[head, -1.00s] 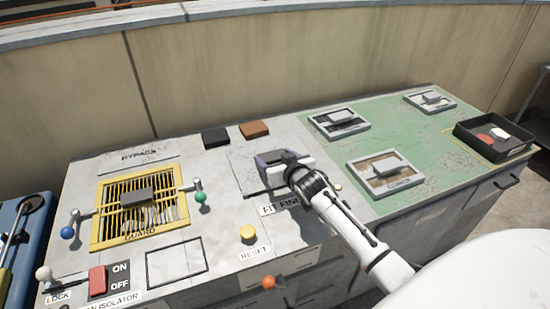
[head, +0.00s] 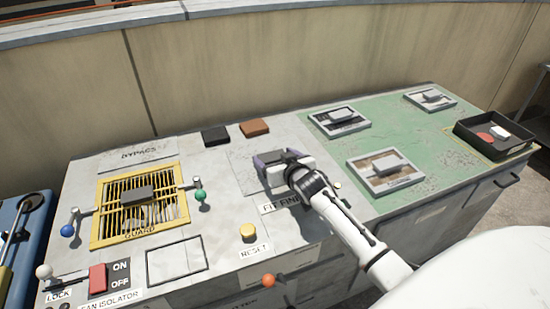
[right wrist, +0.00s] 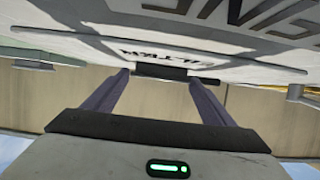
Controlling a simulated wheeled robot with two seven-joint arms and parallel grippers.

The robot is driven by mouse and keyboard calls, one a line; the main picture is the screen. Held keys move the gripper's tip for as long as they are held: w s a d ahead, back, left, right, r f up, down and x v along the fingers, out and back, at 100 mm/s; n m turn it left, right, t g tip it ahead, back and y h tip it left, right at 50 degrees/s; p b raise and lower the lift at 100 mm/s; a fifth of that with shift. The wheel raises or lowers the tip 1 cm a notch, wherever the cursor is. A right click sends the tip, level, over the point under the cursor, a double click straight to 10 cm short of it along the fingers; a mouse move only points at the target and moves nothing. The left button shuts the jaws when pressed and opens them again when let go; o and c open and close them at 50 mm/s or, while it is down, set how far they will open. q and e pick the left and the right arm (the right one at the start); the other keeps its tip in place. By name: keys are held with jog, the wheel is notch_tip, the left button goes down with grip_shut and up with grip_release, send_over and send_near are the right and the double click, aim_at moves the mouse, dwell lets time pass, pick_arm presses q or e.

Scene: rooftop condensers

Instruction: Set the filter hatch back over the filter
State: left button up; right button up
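My right gripper (head: 281,158) is low over a light grey panel (head: 243,172) in the middle of the counter. In the right wrist view, its two purple fingers (right wrist: 160,80) stand apart. A short dark bar handle (right wrist: 160,72) sits between their tips with little gap at either end. The handle is on a pale plate marked FILTER (right wrist: 115,46), the filter hatch, seen almost edge-on. I cannot tell whether the plate is fully flush with the counter. The filter beneath is hidden. My left gripper is out of view.
Left are a yellow GUARD grille (head: 99,235), coloured knobs and a red isolator switch (head: 97,279). A yellow RESET button (head: 248,232) is in front. Black (head: 215,136) and brown (head: 255,129) blocks lie behind. Framed filters (head: 387,188) and a dark tray (head: 466,136) are on the green mat.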

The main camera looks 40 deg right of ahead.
jog(key=shift+o, duration=1)
jog(key=shift+f, duration=0.15)
jog(key=p+v, duration=0.1)
jog(key=v, duration=0.9)
jog(key=shift+s+r, duration=0.15)
jog(key=shift+r, duration=0.05)
